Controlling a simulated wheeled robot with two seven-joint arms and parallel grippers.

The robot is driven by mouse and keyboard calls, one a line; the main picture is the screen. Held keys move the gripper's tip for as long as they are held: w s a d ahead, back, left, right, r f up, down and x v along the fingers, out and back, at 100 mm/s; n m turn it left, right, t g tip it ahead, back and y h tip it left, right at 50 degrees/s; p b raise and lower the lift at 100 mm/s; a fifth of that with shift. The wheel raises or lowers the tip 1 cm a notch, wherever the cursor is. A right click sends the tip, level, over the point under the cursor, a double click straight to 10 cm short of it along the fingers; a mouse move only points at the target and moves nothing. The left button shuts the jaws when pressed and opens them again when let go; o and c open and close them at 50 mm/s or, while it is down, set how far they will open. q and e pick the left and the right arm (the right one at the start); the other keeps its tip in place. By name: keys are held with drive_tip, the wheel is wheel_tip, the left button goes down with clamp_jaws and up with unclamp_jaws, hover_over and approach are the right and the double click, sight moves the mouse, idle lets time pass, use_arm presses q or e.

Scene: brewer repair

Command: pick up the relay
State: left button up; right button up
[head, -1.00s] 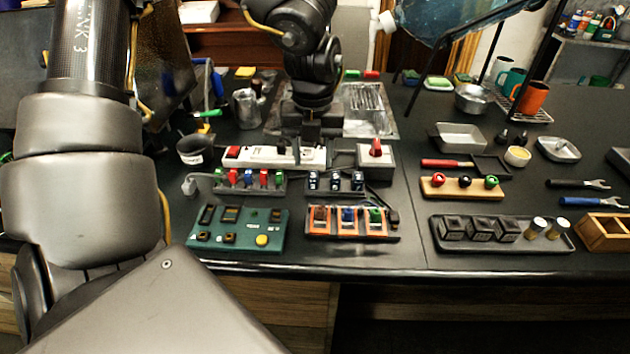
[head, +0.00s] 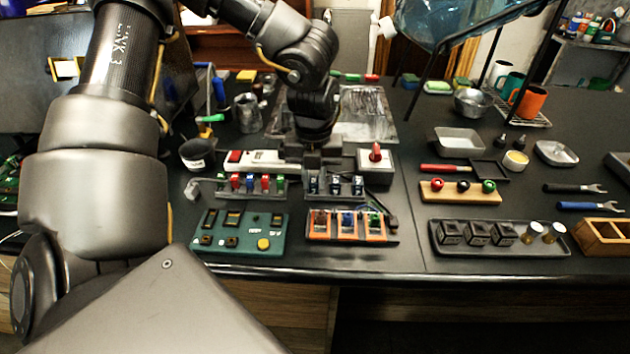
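Several black cube-shaped blocks, which look like relays (head: 477,233), stand in a dark tray (head: 480,249) at the right front, beside two pale-topped cylinders. My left gripper (head: 318,163) points down at the rear edge of a small rack of dark modules (head: 335,187), in front of the white power strip (head: 262,158). Its fingertips are small and dark against the rack, so its opening, and any contact with the modules, cannot be made out. My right gripper is not in view.
A green panel (head: 238,233) and an orange-framed board (head: 347,227) lie near the table's front edge. A rack of coloured levers (head: 250,183) is left of the dark modules. A switch box with a red knob (head: 375,165) stands close right of my gripper.

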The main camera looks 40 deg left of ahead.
use_arm(q)
clamp_jaws()
